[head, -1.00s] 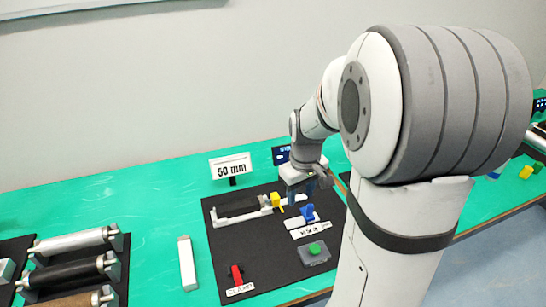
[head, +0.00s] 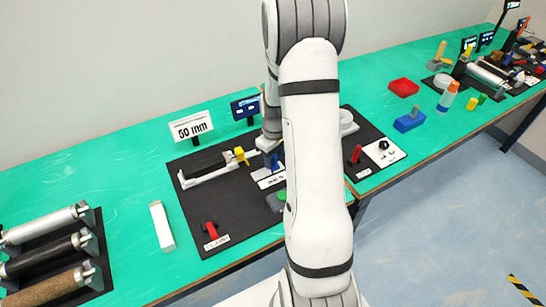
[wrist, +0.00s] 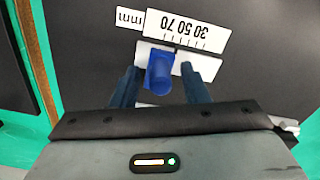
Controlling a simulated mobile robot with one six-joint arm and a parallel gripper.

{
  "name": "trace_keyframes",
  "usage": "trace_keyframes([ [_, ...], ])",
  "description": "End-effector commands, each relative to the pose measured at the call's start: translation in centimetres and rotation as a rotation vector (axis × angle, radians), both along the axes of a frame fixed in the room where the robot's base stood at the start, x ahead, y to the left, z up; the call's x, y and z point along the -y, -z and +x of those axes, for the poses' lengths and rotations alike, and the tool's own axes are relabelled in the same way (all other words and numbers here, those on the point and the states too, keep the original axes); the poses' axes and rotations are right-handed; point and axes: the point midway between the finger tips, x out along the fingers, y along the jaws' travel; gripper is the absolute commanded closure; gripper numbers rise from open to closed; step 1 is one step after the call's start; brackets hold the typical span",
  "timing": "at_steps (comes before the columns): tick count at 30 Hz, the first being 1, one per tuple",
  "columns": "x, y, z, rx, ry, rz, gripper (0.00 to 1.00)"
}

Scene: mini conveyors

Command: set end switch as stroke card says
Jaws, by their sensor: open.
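The stroke card (head: 190,127) reads 50 mm and stands behind the dark mat. The end switch is a blue slider (wrist: 159,72) on a white plate (wrist: 205,63) with scale marks 30, 50 and 70, upside down in the wrist view. The slider seems nearest the 70 mark, but its exact setting is hard to tell. My gripper (wrist: 160,92) is open, with one finger on each side of the blue slider; contact is not clear. In the head view my arm partly hides the slider and its plate.
A small conveyor (head: 208,168) with a yellow block (head: 240,154) lies left of the switch. A red clamp lever (head: 210,229) is at the mat's front. A green button (head: 282,195) is partly behind my arm. A dark display (head: 246,107) stands behind.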

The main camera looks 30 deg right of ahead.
Motion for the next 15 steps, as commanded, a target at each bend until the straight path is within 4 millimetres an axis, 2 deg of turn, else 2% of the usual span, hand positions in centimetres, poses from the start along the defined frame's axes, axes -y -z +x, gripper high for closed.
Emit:
trace_keyframes([
  [10, -0.05, 0.47, 0.0, 0.0, 0.0, 0.0, 0.6],
  [15, -0.08, 0.45, 0.0, 0.0, -0.001, 0.0, 0.74],
])
